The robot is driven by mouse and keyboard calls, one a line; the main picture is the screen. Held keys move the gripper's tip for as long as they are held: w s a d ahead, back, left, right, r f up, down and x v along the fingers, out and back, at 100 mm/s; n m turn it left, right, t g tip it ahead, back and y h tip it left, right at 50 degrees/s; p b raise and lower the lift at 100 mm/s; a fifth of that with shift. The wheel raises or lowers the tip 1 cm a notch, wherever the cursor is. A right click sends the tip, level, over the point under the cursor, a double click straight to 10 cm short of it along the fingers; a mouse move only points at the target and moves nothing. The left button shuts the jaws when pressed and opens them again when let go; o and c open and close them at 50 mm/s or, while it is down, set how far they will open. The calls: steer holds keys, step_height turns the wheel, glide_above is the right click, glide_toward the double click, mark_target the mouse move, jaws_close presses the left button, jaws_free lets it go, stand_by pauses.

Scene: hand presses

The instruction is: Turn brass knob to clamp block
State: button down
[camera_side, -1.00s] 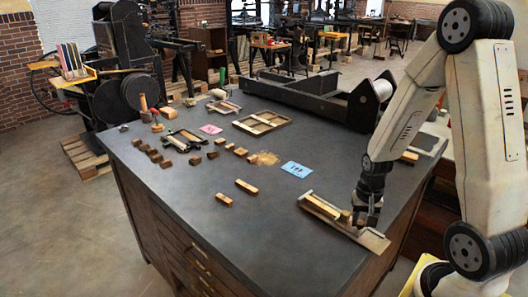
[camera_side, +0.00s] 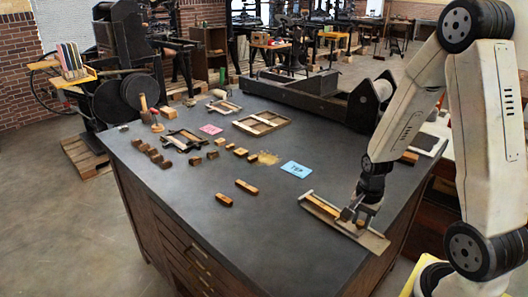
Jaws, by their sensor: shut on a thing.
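A flat tray-like composing stick (camera_side: 372,241) lies at the right front of the table. A wooden block (camera_side: 320,206) lies in it along its back wall. My gripper (camera_side: 356,216) points down over the right half of the stick, just right of the block's end. Its fingers are shut on the brass knob, which is mostly hidden between them. The picture is too small to tell whether the block is gripped tightly by the clamp.
Two loose wooden blocks (camera_side: 246,187) lie left of the stick. A blue card (camera_side: 296,169) lies behind it. Several small blocks, a wooden frame (camera_side: 262,123) and a pink card (camera_side: 211,129) lie farther back. The table's front left is clear.

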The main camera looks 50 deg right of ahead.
mark_target(361, 223)
steer(key=shift+c, duration=2.1)
jaws_free()
steer(key=shift+r, duration=0.25)
steer(key=shift+r, duration=3.7)
